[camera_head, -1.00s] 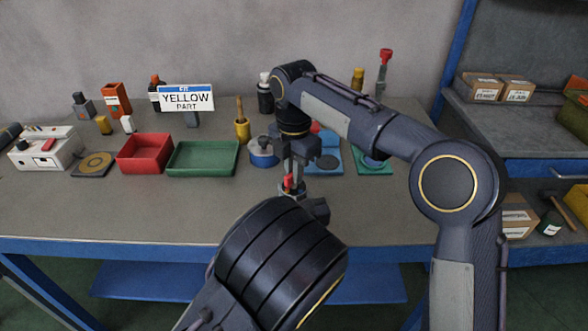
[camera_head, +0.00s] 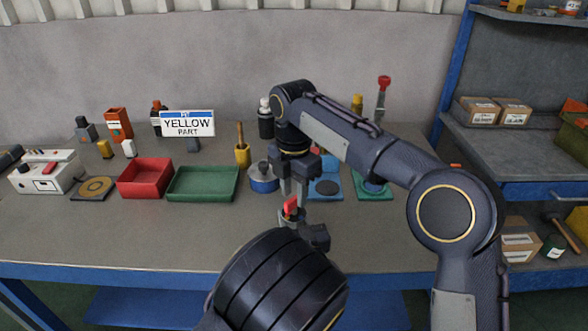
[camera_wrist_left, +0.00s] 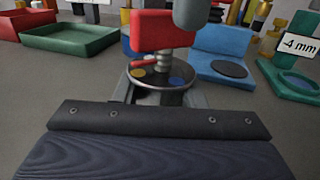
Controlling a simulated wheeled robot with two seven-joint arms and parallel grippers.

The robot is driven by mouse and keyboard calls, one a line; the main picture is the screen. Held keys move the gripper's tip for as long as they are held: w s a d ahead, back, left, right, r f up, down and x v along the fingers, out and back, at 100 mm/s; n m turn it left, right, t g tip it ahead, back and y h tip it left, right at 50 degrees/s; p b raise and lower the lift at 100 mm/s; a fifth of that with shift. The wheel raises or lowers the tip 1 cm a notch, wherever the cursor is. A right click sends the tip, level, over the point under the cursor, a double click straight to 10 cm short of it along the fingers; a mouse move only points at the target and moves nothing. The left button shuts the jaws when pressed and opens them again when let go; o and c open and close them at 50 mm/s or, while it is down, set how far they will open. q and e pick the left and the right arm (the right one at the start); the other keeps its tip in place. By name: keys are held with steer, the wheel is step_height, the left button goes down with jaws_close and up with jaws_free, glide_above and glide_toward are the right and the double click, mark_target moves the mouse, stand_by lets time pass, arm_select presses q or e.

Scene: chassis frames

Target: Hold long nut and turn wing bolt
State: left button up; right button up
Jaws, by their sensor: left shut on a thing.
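The red wing bolt (camera_head: 291,206) stands upright under my right gripper (camera_head: 293,190). In the left wrist view the red wing (camera_wrist_left: 163,31) is broad and its threaded shank (camera_wrist_left: 165,66) goes down into a round metal top (camera_wrist_left: 158,92) with yellow and blue dots, seemingly the long nut. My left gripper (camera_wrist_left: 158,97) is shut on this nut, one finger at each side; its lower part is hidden. One grey finger of my right gripper shows beside and partly before the red wing. I cannot tell whether the right fingers grip it.
A red tray (camera_head: 145,178), a green tray (camera_head: 203,184) and a blue round holder (camera_head: 263,180) stand to the left. A blue block (camera_head: 326,187) and a teal base (camera_head: 374,187) stand to the right. A "YELLOW PART" sign (camera_head: 187,123) is behind. The front left bench is clear.

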mark_target(294, 198)
step_height(294, 198, up, 10)
stand_by(0.4)
arm_select(q)
steer(key=o, duration=1.2)
steer(key=shift+o, duration=0.2)
steer(key=shift+s, duration=0.1)
